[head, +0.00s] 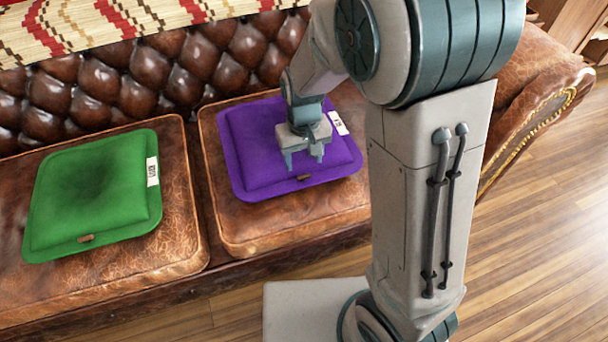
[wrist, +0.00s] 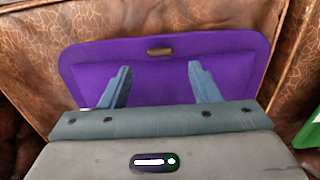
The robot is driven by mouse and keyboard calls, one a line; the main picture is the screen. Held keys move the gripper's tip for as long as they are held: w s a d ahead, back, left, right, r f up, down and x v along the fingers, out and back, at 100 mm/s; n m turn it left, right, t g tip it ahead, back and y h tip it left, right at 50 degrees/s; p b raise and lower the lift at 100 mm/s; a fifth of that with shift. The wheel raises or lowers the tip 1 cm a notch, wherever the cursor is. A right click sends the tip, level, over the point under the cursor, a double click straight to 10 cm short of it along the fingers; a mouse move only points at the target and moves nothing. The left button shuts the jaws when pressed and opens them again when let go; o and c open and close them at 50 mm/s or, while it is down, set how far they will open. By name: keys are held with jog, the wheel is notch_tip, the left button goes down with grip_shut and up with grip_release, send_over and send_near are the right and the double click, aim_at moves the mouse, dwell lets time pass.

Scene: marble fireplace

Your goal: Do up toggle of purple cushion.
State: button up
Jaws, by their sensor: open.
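The purple cushion (head: 258,180) lies flat on the right seat of a brown leather sofa. Its brown toggle (head: 303,178) sits at the middle of the cushion's front edge. In the wrist view the toggle (wrist: 160,51) shows at the far edge of the purple cushion (wrist: 165,85), beyond my fingertips. Whether the toggle is through a loop is too small to tell. My gripper (head: 303,163) is open and empty over the front half of the cushion, fingers pointing down. In the wrist view my gripper (wrist: 159,72) has its two fingers spread wide, with the toggle between their lines.
A green cushion (head: 93,195) with its own brown toggle lies on the left seat. The tufted sofa back (head: 120,85) rises behind, with a patterned throw (head: 90,20) over it. The rolled sofa arm (head: 535,90) stands at the right. Wooden floor (head: 540,240) is open there.

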aim_at(304, 175)
notch_tip(304, 175, down, 6)
jog(key=shift+f+b, duration=0.1)
jog(key=shift+b, duration=0.8)
